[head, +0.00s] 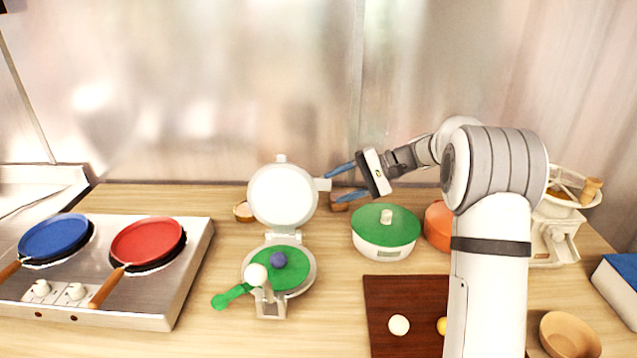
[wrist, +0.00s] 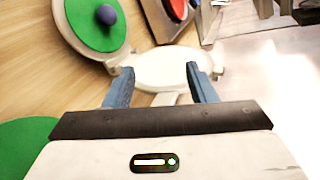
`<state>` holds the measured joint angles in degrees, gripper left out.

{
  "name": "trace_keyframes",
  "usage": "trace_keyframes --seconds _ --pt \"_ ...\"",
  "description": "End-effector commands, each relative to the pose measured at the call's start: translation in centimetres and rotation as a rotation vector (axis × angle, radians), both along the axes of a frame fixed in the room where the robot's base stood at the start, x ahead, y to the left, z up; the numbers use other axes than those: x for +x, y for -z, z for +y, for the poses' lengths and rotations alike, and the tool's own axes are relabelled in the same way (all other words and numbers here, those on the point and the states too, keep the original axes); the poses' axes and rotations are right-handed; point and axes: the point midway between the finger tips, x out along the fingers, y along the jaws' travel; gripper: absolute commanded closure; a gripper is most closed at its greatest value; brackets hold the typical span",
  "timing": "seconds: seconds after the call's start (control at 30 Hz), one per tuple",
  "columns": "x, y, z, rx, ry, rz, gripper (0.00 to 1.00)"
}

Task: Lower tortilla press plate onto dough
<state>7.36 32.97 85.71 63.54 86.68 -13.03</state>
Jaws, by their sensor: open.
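The tortilla press stands mid-counter with its round white upper plate (head: 283,196) raised upright. It also shows in the wrist view (wrist: 175,68). The lower base (head: 309,276) holds a green disc (head: 294,279) with a blue dough ball (head: 279,260) on it, also in the wrist view (wrist: 106,14). My gripper (head: 332,184) is open at the raised plate's right edge. In the wrist view its blue fingers (wrist: 160,80) flank a pale tab of the plate; I cannot tell whether they touch it.
A stove at left bears a blue pan (head: 53,236) and a red pan (head: 147,240). A green-lidded pot (head: 385,228) and an orange pot (head: 438,224) stand right of the press. A dark board (head: 385,290) lies in front. A green handle (head: 231,296) sticks out at the press's left.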

Motion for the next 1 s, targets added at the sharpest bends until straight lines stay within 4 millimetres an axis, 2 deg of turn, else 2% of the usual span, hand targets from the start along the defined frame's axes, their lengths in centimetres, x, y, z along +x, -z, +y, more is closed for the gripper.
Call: trace_keyframes --seconds 0.03,0.1,0.2,0.4,0.53,0.63,1.0 --pt "2.1 1.4 -0.2 0.071 0.007 0.006 0.49" --pt "4.2 2.2 -0.4 0.16 0.012 0.002 0.49" --pt "6.4 3.2 -0.9 0.26 0.021 -0.009 0.49" --pt "9.0 4.7 -1.8 0.391 0.034 -0.033 0.49" --pt "9.6 5.0 -1.8 0.428 0.036 -0.041 0.49" --pt "9.7 4.9 -1.0 0.436 0.036 -0.042 0.49" --pt "9.6 4.9 4.7 0.434 0.035 -0.041 0.49"
